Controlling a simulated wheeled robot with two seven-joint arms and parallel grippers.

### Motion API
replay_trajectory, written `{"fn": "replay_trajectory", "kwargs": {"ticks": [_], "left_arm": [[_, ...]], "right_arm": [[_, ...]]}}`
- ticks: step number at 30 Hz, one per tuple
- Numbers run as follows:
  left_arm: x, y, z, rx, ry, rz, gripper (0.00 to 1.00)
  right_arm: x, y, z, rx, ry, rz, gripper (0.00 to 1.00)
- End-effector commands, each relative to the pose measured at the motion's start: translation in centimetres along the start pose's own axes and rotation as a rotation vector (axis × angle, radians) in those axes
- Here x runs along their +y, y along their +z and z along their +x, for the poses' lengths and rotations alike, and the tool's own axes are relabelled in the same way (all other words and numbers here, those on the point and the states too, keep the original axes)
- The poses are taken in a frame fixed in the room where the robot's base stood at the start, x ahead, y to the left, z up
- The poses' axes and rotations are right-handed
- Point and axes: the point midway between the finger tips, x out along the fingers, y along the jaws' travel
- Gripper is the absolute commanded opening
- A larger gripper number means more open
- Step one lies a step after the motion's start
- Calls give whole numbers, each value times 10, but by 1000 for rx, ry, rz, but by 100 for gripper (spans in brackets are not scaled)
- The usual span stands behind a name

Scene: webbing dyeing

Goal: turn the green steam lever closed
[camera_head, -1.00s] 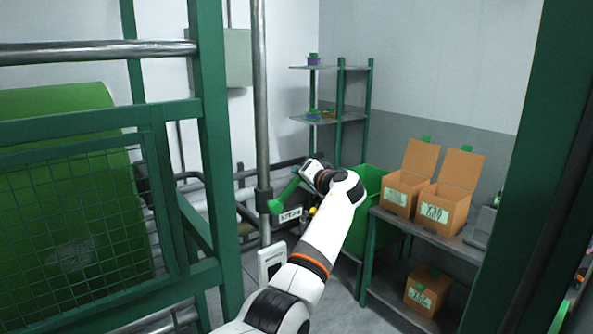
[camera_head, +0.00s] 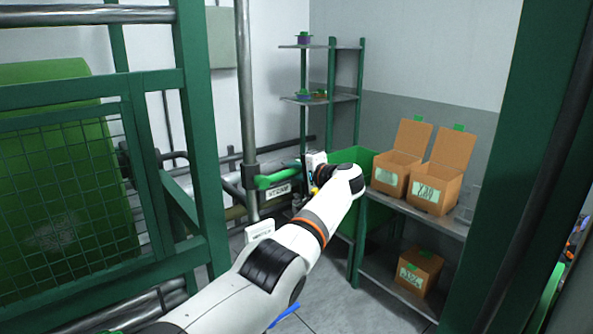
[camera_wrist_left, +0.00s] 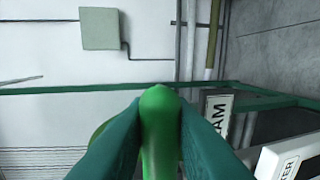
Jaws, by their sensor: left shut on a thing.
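The green steam lever (camera_head: 263,182) shows in the head view at the pipes behind the green frame, lying close to level with its rounded end to the left. My left gripper (camera_head: 286,176) is around it, reaching in from the right. In the left wrist view, the lever (camera_wrist_left: 160,130) sits between the two dark green fingers of my left gripper (camera_wrist_left: 160,112), which are shut on it. A white steam label (camera_head: 279,191) is just below the lever. The lever's pivot is hidden. My right gripper is not in view.
A vertical grey pipe (camera_head: 246,110) stands just left of the lever. A green post (camera_head: 203,150) and mesh guard (camera_head: 65,190) are at the left. A green bin (camera_head: 352,157) and a shelf with open cardboard boxes (camera_head: 432,190) are to the right.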

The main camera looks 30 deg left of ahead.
Motion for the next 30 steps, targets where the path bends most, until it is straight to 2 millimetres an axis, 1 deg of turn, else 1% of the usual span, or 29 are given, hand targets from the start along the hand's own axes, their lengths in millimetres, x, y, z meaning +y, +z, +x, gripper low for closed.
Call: {"fn": "replay_trajectory", "kwargs": {"ticks": [15,16,19,30], "left_arm": [[-4,0,0,2,-1,22,0],[-4,0,0,2,-2,22,23],[-4,0,0,2,-2,21,39],[-2,1,-2,1,0,17,40]], "right_arm": [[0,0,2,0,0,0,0],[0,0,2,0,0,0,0],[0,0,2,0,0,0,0],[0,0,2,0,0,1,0]]}}
